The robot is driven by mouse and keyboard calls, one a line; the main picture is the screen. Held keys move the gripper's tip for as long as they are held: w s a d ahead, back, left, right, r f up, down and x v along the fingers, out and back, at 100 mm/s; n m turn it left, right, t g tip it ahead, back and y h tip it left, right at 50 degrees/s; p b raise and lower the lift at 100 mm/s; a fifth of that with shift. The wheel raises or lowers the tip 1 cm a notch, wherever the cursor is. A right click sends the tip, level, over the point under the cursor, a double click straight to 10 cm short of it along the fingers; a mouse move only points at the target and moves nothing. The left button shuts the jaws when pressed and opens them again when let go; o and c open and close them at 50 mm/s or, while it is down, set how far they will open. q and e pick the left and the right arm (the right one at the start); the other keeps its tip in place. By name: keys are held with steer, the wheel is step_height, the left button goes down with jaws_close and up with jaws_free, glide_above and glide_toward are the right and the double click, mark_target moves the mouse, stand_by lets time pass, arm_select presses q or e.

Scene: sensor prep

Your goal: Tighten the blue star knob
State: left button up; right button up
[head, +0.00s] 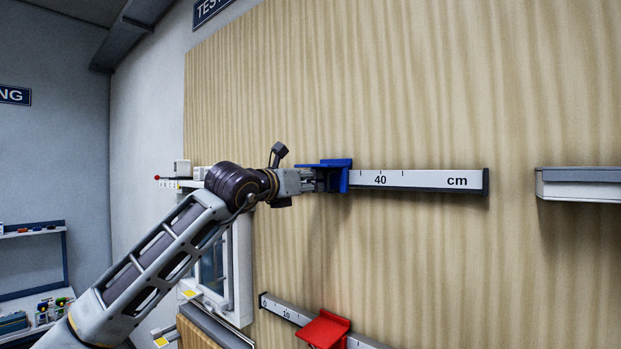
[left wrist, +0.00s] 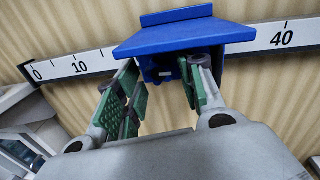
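A blue slider (head: 338,172) sits on the upper cm rail, and it also shows in the left wrist view (left wrist: 185,38). Under its shelf a darker blue part (left wrist: 160,72), apparently the knob, shows between my fingers. Its star shape cannot be made out. My left gripper (head: 318,181) reaches in from the left under the slider's shelf. In the left wrist view its green-padded fingers (left wrist: 160,88) stand apart, one on each side of the blue part, with a gap visible between them. Whether they touch it cannot be told. My right gripper is not in view.
The upper white rail (head: 420,180) is fixed to a wooden wall panel (head: 420,90). A lower rail (head: 285,309) carries a red slider (head: 323,328). A white shelf-like box (head: 580,184) is at the right. A white-framed window-like unit (head: 238,265) is below my left arm.

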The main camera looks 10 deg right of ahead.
arm_select(q)
steer(key=shift+x, duration=0.8)
steer(key=c, duration=0.8)
steer(key=shift+o, duration=0.2)
steer(key=shift+f+m+b, duration=0.1)
steer(key=shift+m+b, duration=0.6)
steer(key=shift+b, duration=0.05)
steer(key=shift+m+b, duration=0.65)
steer(key=shift+m, duration=0.15)
steer(key=shift+c, duration=0.2)
steer(key=o, duration=0.8)
steer(key=shift+a, duration=0.1)
